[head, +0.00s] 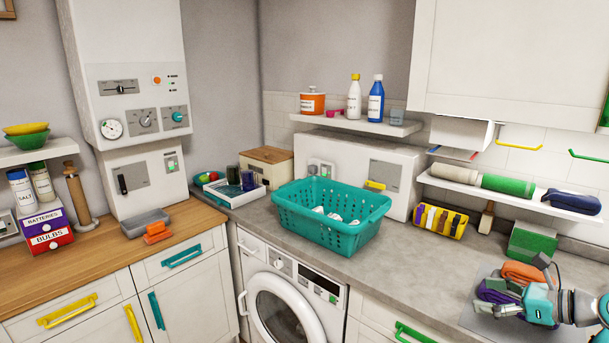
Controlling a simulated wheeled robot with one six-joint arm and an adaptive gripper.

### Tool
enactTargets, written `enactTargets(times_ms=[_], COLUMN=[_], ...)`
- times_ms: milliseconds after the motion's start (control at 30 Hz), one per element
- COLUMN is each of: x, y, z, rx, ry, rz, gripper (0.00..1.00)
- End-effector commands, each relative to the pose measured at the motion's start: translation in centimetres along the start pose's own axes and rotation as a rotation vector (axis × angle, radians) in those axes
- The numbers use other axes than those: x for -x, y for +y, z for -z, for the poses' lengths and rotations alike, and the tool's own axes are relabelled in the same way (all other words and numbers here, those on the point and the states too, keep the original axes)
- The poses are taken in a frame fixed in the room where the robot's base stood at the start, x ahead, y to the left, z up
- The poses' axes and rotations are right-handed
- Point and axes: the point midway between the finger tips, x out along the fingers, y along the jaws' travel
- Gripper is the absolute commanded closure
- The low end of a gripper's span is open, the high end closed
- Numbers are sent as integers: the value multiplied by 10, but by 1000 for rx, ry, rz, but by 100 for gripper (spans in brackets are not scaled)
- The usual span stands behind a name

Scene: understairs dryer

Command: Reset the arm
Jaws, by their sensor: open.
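My gripper (503,298) is at the right edge of the head view, low over the grey counter, with its fingers pointing left. It is open. The teal and grey end of my arm comes in from the right behind it. A purple cloth (488,293) and an orange cloth (524,273) lie right by the fingers, on a grey mat (482,322). Whether the fingers touch the cloths is hard to tell, and my gripper hides part of them.
A teal basket (328,234) with white items stands mid-counter above the washing machine (284,306). A green box (531,243) and a striped yellow pack (440,221) stand behind my gripper. A shelf (510,192) and wall cabinet (522,50) hang above. Bare counter lies between basket and mat.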

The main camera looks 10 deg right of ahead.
Motion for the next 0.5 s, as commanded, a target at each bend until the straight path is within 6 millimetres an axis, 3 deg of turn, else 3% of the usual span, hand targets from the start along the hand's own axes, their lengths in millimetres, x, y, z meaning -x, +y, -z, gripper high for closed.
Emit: enactTargets(times_ms=[267, 500], x=[-33, -73], y=[17, 48], z=[28, 69], rx=[61, 164], ry=[-6, 6], rz=[42, 107], gripper=[18, 18])
